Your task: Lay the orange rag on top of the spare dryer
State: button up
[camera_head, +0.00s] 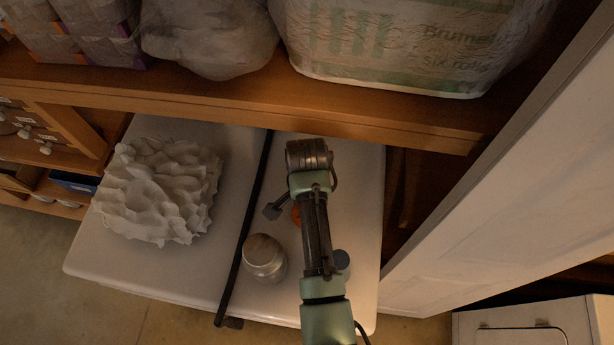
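A small patch of orange (296,214), which looks like part of the orange rag, shows beside my arm over the white surface. My arm hides most of it. My arm reaches in from the bottom and bends over this spot. A dark part that seems to belong to my gripper (272,210) shows just left of the orange patch. The fingertips are not clear, so I cannot tell whether they hold the rag. A white boxy appliance (520,327) with a handle outline stands at the bottom right, partly cut off. It may be the spare dryer, but I cannot be sure.
The white surface (215,275) below my arm holds a crumpled white heap (160,190), a metal jar with a brownish lid (264,258) and a long black bar (245,230). A wooden shelf (250,108) overhangs its back. A white panel (510,175) slants along the right.

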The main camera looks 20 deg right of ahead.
jog(key=shift+f, duration=0.55)
jog(key=o, duration=1.1)
jog(key=shift+o, duration=0.2)
notch_tip(320, 180, up, 12)
jog(key=shift+p, duration=0.35)
